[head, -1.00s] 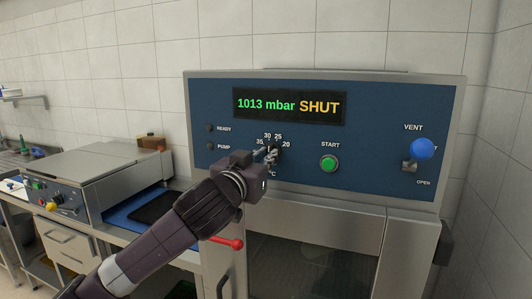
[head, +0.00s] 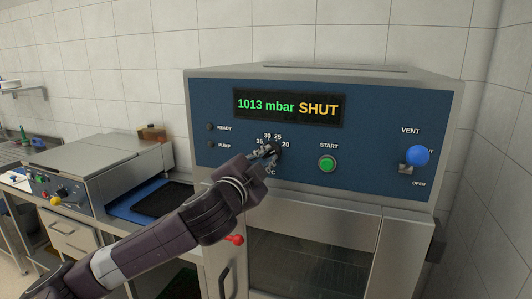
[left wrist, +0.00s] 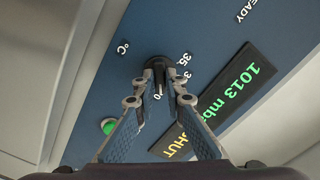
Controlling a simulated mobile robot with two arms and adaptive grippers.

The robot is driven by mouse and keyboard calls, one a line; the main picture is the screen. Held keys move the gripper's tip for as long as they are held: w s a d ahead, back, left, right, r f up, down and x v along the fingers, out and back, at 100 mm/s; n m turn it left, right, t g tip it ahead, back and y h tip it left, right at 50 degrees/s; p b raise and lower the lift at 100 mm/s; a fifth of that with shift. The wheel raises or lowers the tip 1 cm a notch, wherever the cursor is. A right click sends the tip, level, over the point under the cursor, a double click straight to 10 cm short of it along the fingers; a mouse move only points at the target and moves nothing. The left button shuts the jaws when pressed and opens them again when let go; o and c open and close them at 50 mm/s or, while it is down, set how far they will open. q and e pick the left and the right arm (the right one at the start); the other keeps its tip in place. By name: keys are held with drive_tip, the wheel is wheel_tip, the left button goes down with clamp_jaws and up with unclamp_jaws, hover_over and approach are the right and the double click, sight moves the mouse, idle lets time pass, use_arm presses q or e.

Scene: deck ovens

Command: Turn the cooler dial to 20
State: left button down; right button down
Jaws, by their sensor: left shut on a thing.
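The cooler dial (left wrist: 159,63) is a black knob on the blue front panel (head: 360,125), with 35, 30, 25 and 20 marked around it. My left gripper (head: 269,152) reaches it from the lower left and is shut on it. In the left wrist view the fingertips (left wrist: 159,92) sit on either side of the knob. A pale pointer line shows between them and points down in that view, close to a partly hidden number ending in 0, which seems to be the 20. In the head view the fingers cover part of the dial. My right gripper is not in view.
The display (head: 290,105) above the dial reads 1013 mbar SHUT. A green START button (head: 327,163) is right of the dial, and a blue-knobbed VENT lever (head: 416,156) is farther right. A red-ended handle (head: 234,239) lies below my arm.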

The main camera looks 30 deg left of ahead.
use_arm(q)
drive_tip(key=shift+m, duration=0.6)
drive_tip(key=c, duration=2)
unclamp_jaws()
drive_tip(key=shift+s+r, duration=0.1)
drive_tip(key=shift+r, duration=4.9)
